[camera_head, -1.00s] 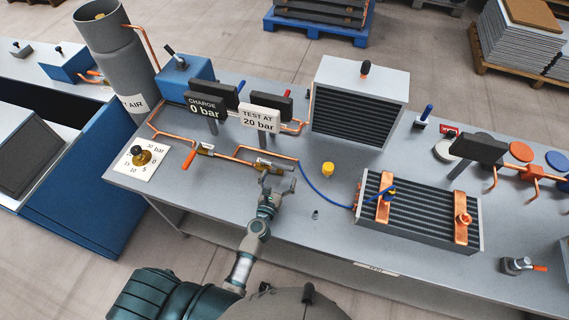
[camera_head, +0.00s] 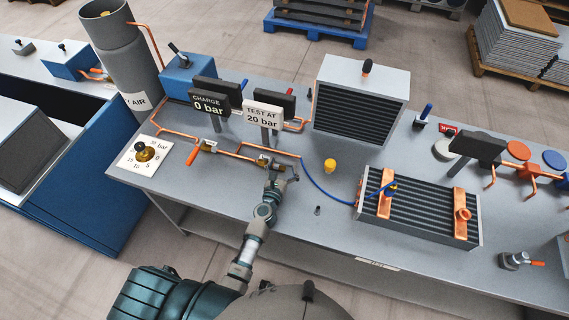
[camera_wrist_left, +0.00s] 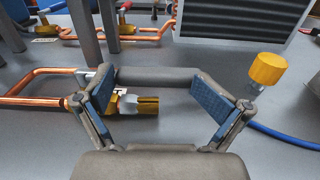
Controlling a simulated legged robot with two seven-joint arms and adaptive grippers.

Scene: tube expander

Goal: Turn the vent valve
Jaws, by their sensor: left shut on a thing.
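The vent valve is a small brass body on the copper line in the middle of the bench, beside the head of my left gripper (camera_head: 279,173). In the left wrist view its brass body (camera_wrist_left: 140,106) lies below and between my fingers. A grey bar (camera_wrist_left: 155,76), which looks like the valve's handle, spans between the two blue-padded fingers. My left gripper is shut on this bar, with the fingers spread wide at its ends. In the head view the hand hides much of the valve. My right gripper is not in view.
A yellow cap (camera_head: 329,166) stands right of the hand, near a blue hose (camera_head: 318,188). An orange-handled valve (camera_head: 193,156) and a dial (camera_head: 145,152) lie to the left. Signs reading 0 bar (camera_head: 208,101) and 20 bar (camera_head: 263,117) stand behind. A finned coil (camera_head: 420,208) sits right.

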